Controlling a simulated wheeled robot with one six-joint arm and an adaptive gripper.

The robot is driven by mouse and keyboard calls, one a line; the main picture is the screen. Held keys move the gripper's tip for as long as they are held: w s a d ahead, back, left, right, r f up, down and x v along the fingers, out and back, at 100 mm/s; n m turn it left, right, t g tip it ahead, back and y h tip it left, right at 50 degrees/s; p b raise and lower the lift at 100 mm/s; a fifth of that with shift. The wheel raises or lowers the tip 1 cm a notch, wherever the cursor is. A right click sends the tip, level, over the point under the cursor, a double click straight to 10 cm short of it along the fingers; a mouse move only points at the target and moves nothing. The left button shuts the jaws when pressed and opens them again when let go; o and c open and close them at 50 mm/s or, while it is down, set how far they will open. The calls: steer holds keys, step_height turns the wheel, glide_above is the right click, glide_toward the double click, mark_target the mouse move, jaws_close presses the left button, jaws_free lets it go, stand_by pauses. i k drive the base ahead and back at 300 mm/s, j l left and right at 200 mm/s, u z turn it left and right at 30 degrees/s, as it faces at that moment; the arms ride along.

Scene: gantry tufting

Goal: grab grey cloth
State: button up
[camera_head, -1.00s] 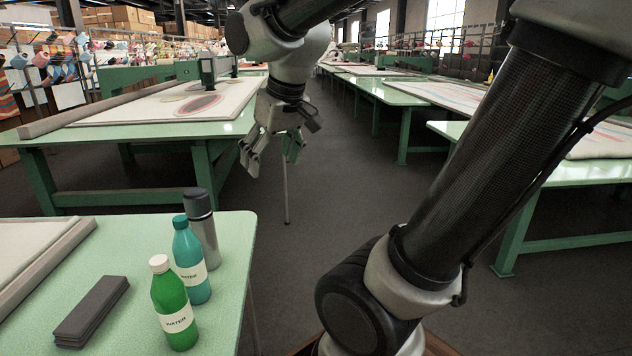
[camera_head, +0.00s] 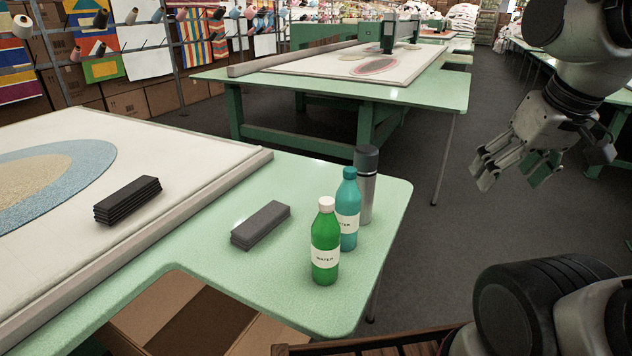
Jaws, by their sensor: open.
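A folded grey cloth (camera_head: 260,225) lies flat on the green table (camera_head: 300,180), left of the bottles. A darker, near-black folded stack (camera_head: 128,199) lies further left on the white tufting canvas. My gripper (camera_head: 515,172) hangs open and empty in the air at the upper right, beyond the table's right edge and well apart from the cloth. Its fingers point down and to the left.
A green water bottle (camera_head: 325,242), a teal water bottle (camera_head: 347,210) and a grey flask (camera_head: 366,184) stand close to the right of the cloth. A wooden frame rail (camera_head: 215,188) borders the canvas. Another green table (camera_head: 430,92) stands behind. The floor (camera_head: 420,262) to the right is clear.

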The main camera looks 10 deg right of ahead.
mark_target(248, 233)
steer(key=u, duration=0.7)
